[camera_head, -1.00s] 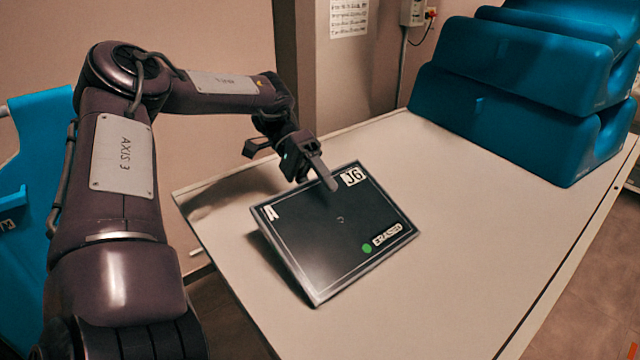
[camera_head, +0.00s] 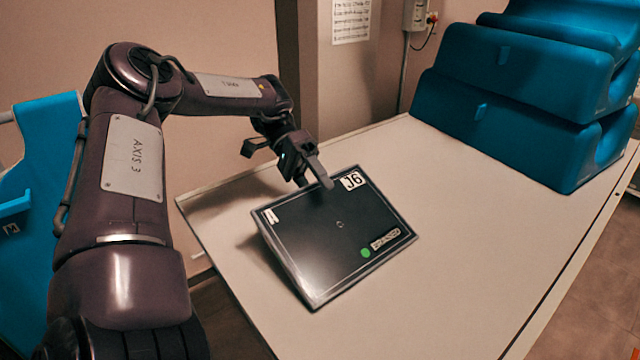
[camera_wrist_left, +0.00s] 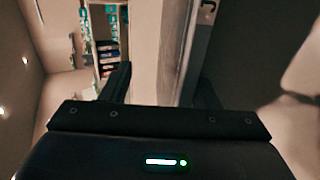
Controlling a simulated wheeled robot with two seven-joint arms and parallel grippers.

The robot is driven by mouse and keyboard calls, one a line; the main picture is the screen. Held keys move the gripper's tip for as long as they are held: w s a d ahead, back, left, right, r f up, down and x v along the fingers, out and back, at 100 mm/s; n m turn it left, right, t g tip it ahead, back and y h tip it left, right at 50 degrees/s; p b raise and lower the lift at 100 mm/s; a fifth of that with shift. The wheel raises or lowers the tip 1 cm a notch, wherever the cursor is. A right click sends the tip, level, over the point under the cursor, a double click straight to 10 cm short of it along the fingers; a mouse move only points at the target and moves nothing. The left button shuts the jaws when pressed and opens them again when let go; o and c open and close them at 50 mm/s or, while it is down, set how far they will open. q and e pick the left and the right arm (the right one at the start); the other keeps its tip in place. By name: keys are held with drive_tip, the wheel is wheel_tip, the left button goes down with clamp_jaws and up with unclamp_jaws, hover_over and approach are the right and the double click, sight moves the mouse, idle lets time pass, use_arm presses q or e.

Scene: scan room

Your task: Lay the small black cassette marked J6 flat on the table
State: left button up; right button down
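The black cassette (camera_head: 325,240) is a dark panel with a pale rim, a J6 label at its upper right corner and a green dot at its lower right. Its marked face is turned up towards my head camera. Its left side looks raised over a shadow; I cannot tell how much of it touches the table (camera_head: 480,220). My left gripper (camera_head: 288,160) is at its far edge, fingers wide apart, one over the face near J6. In the left wrist view the cassette's edge (camera_wrist_left: 178,50) is beside the right finger, with a gap to the left finger. My right gripper is not in view.
Blue moulded supports (camera_head: 510,85) are stacked at the table's far right. A grey column (camera_head: 345,80) and a wall box (camera_head: 415,14) stand behind the table. A blue object (camera_head: 40,200) is at the left. The table's right and near parts are clear.

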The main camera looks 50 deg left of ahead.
use_arm(q)
drive_tip(key=shift+p+v, duration=0.45)
drive_tip(key=shift+v, duration=1.1)
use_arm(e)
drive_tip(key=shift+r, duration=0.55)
use_arm(q)
drive_tip(key=o, duration=0.6)
drive_tip(key=shift+p+v, duration=1.3)
drive_tip(key=shift+v, duration=2.65)
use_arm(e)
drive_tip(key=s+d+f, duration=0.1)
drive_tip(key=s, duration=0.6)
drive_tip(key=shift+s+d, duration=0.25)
use_arm(q)
drive_tip(key=shift+s, duration=0.1)
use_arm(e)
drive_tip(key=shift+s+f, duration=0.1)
